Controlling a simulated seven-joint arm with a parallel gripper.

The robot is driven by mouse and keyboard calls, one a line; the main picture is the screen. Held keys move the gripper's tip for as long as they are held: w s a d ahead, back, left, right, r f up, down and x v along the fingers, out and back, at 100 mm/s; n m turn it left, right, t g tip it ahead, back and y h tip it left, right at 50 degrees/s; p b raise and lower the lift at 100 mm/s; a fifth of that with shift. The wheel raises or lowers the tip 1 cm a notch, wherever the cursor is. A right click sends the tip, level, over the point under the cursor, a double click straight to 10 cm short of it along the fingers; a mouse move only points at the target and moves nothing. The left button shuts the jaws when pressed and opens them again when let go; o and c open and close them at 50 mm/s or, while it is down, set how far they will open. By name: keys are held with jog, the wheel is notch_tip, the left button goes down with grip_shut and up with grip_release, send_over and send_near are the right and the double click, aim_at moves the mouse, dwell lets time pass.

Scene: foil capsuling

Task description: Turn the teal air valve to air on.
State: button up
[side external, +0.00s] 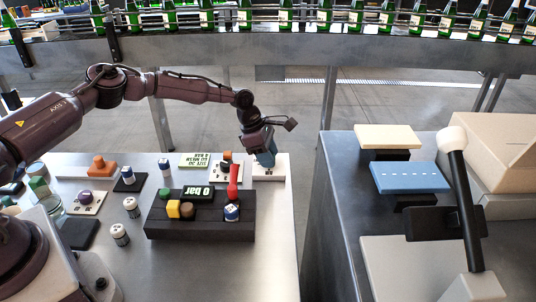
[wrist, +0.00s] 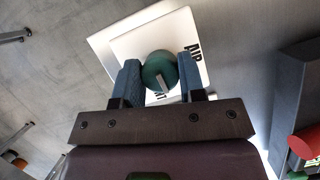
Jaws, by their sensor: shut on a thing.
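The teal air valve (wrist: 158,68) is a round knob on a white plate (wrist: 118,45) in the wrist view. My gripper (wrist: 160,78) is shut on it, with one blue finger on each side of the knob. A pale pointer mark on the knob runs toward the bottom of the picture, near partly hidden lettering ending in "NT". The word "AIR" shows on the plate right of the knob; the rest of that label is hidden by the finger. In the side external view my gripper (side external: 265,158) points down at the plate (side external: 270,174) and hides the knob.
A dark console (side external: 195,225) with a "0 bar" display (side external: 199,192), colored buttons and a red lever (side external: 233,182) stands close by. A green sign (side external: 195,160) and several small parts lie left. A separate bench (side external: 340,200) is right; bottles line a conveyor behind.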

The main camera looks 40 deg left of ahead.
jog(key=n+t+y, duration=0.1)
jog(key=n, duration=0.3)
jog(key=n+y, duration=0.1)
jog(key=n, duration=0.1)
jog(key=n+t+y, duration=0.1)
jog(key=n, duration=0.2)
jog(key=shift+d, duration=0.1)
jog(key=n+y, duration=0.1)
jog(key=n, duration=0.3)
jog(key=shift+y, duration=0.3)
jog(key=shift+n+g+y, duration=0.3)
jog(key=shift+n+y, duration=0.4)
jog(key=shift+n, duration=1.4)
jog(key=o, duration=0.9)
jog(key=shift+o, duration=0.2)
jog(key=shift+r, duration=0.1)
